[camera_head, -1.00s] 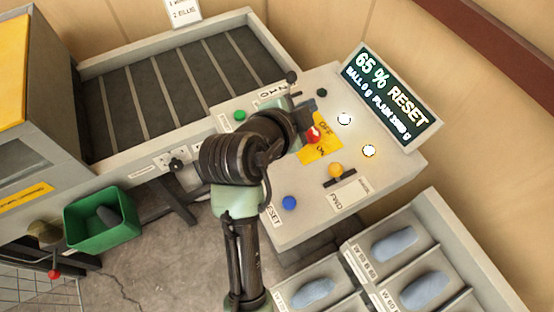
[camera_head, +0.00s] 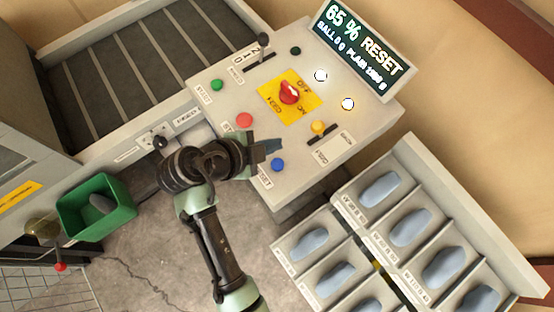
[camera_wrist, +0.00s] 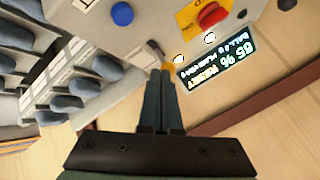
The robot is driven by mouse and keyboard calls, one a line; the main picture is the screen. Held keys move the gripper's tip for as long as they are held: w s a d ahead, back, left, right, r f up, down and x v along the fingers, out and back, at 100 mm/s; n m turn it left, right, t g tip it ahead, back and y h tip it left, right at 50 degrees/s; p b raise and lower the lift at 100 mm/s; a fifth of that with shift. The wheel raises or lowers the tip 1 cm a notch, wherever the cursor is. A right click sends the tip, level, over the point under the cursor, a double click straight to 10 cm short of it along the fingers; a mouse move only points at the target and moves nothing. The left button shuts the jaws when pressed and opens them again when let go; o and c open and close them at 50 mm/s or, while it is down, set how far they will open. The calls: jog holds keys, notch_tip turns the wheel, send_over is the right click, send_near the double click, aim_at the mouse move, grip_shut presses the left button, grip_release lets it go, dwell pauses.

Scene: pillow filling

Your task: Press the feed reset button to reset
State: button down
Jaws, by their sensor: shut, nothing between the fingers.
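The blue button (camera_head: 278,164) sits at the near corner of the grey control panel (camera_head: 223,121), beside a small label that appears to read RESET (camera_head: 264,183). My gripper (camera_head: 271,147) is shut and empty, its fingertips showing just above the blue button in the head view. The wrist view shows the shut fingertips (camera_wrist: 161,72) apart from the blue button (camera_wrist: 122,14), which lies up and left of them. The display (camera_head: 358,45) reads 65 % RESET. I see no contact with the button.
The panel also carries a red rotary knob (camera_head: 290,93) on a yellow plate, a pink-red button (camera_head: 244,120), a yellow slider knob (camera_head: 318,127), a green button (camera_head: 217,85) and a black lever (camera_head: 263,41). A rack of grey-blue pieces (camera_head: 381,189) stands at right. A green bin (camera_head: 127,209) is at left.

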aim_at(273, 166)
jog(key=shift+f+b, duration=3.2)
jog(key=shift+f, duration=1.1)
jog(key=shift+f, duration=0.1)
jog(key=shift+f+b, duration=0.3)
jog(key=shift+b, duration=0.2)
jog(key=shift+f+b, duration=0.5)
jog(key=shift+f, duration=0.05)
jog(key=shift+r+p, duration=0.65)
jog(key=shift+r, duration=0.3)
notch_tip(273, 166, up, 5)
jog(key=p, duration=0.3)
jog(key=shift+p, duration=0.35)
